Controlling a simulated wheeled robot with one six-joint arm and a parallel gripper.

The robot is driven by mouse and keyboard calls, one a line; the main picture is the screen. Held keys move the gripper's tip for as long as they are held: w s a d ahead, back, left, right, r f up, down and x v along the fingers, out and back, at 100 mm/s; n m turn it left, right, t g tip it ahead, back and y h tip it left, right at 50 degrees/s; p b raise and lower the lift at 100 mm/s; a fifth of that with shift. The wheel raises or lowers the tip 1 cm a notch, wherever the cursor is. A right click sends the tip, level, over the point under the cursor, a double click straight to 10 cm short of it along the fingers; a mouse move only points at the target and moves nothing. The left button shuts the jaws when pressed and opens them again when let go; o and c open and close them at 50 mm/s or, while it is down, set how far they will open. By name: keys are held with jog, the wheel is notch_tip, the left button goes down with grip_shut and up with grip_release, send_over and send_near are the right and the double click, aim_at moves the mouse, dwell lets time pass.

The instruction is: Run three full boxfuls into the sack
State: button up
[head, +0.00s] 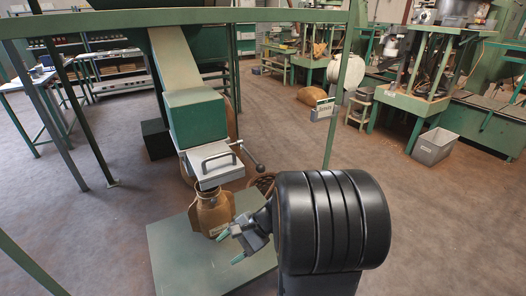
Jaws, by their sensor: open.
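A brown sack (212,211) hangs mouth up under the outlet of the measuring box, just above a green platform (168,262). The box (195,120) is green and sits at the foot of a pale chute (176,60). Below it is a grey metal part (212,166) with a bar handle on its face. A lever with a dark knob (260,167) sticks out to its right. What is inside the box and sack is hidden. My gripper (231,247) is open and empty, low beside the sack's right side. Whether it touches the sack is unclear.
A green post with a small sign or counter (324,108) stands to the right, joined to a green rail overhead. A dark box (157,139) sits on the floor behind the chute. A grey bin (434,148) stands far right. The floor between is mostly open.

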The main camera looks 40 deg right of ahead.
jog(key=w+d+r+m+t+p, duration=0.3)
jog(key=d+r+m+t+p, duration=0.1)
jog(key=d+r+m+t, duration=0.3)
jog(key=m+t+h+p, duration=0.3)
jog(key=m+t+h, duration=0.45)
jog(key=m, duration=0.45)
send_near(264, 170)
jog(key=shift+h, duration=0.45)
jog(key=w, duration=0.4)
jog(key=w+a, duration=0.1)
jog(key=w, duration=0.6)
jog(key=shift+w+a, duration=0.3)
jog(key=shift+w, duration=0.05)
jog(key=shift+r, duration=0.1)
grip_shut()
